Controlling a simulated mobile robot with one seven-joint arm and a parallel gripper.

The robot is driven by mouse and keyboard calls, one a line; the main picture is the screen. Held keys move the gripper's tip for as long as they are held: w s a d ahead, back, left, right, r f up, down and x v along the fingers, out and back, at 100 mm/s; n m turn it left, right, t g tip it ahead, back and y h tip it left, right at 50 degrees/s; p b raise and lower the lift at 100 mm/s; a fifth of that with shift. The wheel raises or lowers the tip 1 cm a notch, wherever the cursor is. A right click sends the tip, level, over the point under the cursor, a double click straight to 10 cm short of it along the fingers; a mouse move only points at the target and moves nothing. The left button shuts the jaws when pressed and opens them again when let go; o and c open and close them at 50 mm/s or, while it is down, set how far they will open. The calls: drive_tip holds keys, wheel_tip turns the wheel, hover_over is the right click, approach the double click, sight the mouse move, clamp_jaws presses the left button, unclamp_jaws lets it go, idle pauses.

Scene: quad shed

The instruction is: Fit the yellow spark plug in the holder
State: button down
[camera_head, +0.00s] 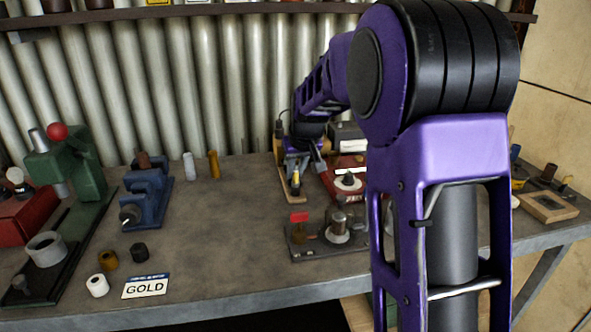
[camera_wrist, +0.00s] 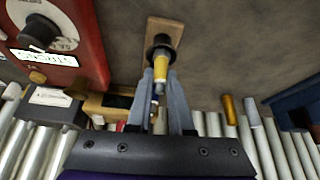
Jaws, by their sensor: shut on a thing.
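The yellow spark plug (camera_wrist: 162,68) is between the two fingers of my gripper (camera_wrist: 163,88) in the wrist view. My gripper is shut on it. In the head view, the yellow plug (camera_head: 296,181) shows small below my gripper (camera_head: 302,164), near the front end of the wooden board (camera_head: 297,199).
A red box with a dial (camera_wrist: 62,65) stands close beside the board. A blue vise (camera_head: 148,195) and orange cylinder (camera_head: 214,164) stand left.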

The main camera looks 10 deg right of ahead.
drive_tip(key=shift+c, duration=1.7)
unclamp_jaws()
drive_tip(key=shift+r+p, duration=2.65)
drive_tip(key=shift+r, duration=0.9)
